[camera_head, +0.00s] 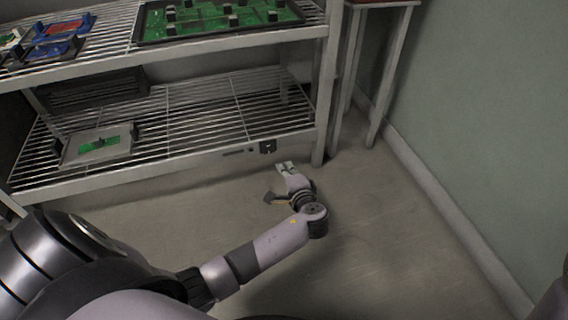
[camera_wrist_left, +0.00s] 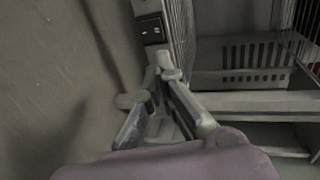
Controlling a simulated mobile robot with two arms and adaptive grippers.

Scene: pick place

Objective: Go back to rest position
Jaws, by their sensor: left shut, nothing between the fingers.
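My left arm reaches in from the lower left of the head view. Its gripper (camera_head: 284,168) is low, in front of the shelf's lower right part, near the front edge of the lower level. In the left wrist view the two fingers of my left gripper (camera_wrist_left: 162,72) come together at the tips, with nothing held between them. My right gripper is in neither view.
A metal rack (camera_head: 200,146) with wire shelves stands ahead. Its upper level holds a green board (camera_head: 205,32); its lower level holds a grey tray (camera_head: 70,156). A small dark switch box (camera_head: 267,147) is on the lower front edge. Open floor (camera_head: 390,250) lies right.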

